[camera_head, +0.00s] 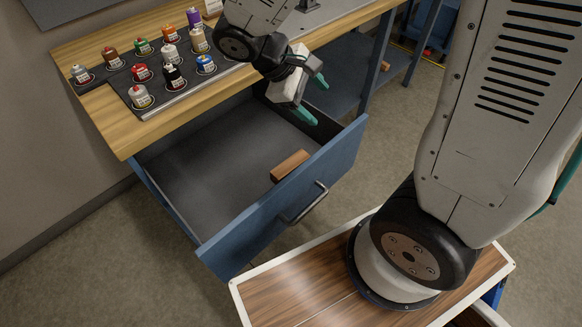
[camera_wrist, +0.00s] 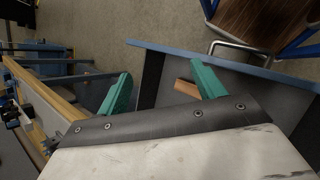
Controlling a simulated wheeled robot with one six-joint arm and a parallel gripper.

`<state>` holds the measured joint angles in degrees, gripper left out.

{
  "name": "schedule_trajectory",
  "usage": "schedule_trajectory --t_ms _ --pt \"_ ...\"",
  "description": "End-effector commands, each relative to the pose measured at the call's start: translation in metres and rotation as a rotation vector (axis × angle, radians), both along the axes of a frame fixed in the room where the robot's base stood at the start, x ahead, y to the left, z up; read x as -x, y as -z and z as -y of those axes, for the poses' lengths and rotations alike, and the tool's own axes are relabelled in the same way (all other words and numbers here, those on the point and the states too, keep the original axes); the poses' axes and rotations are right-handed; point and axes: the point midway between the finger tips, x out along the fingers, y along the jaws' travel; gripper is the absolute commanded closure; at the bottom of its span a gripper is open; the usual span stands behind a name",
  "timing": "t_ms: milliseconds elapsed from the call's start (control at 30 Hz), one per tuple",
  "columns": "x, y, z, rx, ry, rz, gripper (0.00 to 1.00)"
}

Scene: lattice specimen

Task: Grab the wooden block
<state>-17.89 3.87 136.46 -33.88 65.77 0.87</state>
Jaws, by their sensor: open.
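The wooden block (camera_head: 290,166) lies in the open blue drawer (camera_head: 262,219), close to its front panel. It is brown and rectangular. My gripper (camera_head: 311,101) is open and empty, above the drawer's right rear part and behind the block. In the wrist view my gripper (camera_wrist: 160,85) shows its two green fingers wide apart. There the wooden block (camera_wrist: 184,87) shows just left of the right finger, partly hidden by the finger and the gripper body.
The wooden bench top (camera_head: 130,141) overhangs the drawer's rear. A dark tray (camera_head: 205,88) with several small paint bottles stands on it. The drawer's front panel and side walls rise around the block. The drawer floor (camera_head: 205,176) is otherwise clear.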

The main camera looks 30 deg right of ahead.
Motion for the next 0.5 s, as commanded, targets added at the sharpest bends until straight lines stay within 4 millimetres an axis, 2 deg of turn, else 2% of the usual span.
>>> schedule_trajectory --t_ms 33,200,333,500 --pt "-0.009 0.018 -0.006 0.041 -0.064 -0.045 0.32" --pt "-0.038 0.077 -0.025 0.167 -0.288 -0.163 0.32" --pt "-0.053 0.128 -0.042 0.255 -0.468 -0.254 0.32" --pt "-0.059 0.199 -0.064 0.350 -0.700 -0.367 0.32"
